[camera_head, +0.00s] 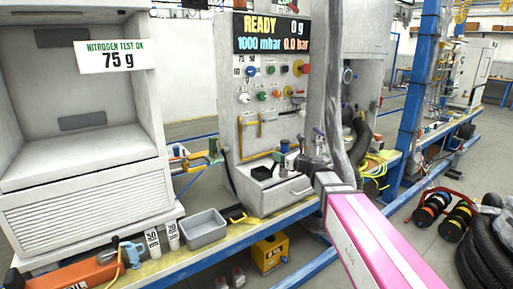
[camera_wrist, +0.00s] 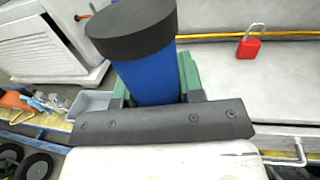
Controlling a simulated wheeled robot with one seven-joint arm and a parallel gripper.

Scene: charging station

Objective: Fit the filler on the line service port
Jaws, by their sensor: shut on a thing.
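My gripper (camera_head: 287,160) is shut on the filler, a blue cylinder with a black cap (camera_wrist: 140,55). The filler's blue top also shows in the head view (camera_head: 284,145). Green parts (camera_wrist: 188,78) sit around the filler in the wrist view, behind my gripper's dark bar. The filler is in front of the charging machine (camera_head: 232,120), near a small box with a dark opening (camera_head: 262,171). Its lower end is hidden. Fittings with blue, green and yellow parts (camera_head: 213,148) stand left of the machine; I cannot tell whether one is the line service port.
The display (camera_head: 270,34) reads READY, 0 g, 1000 mbar, 0.0 bar. A grey tray (camera_head: 205,230) and an orange tool (camera_head: 80,274) lie on the front bench. A white cabinet (camera_head: 90,200) fills the left. A red padlock (camera_wrist: 249,43) shows in the wrist view.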

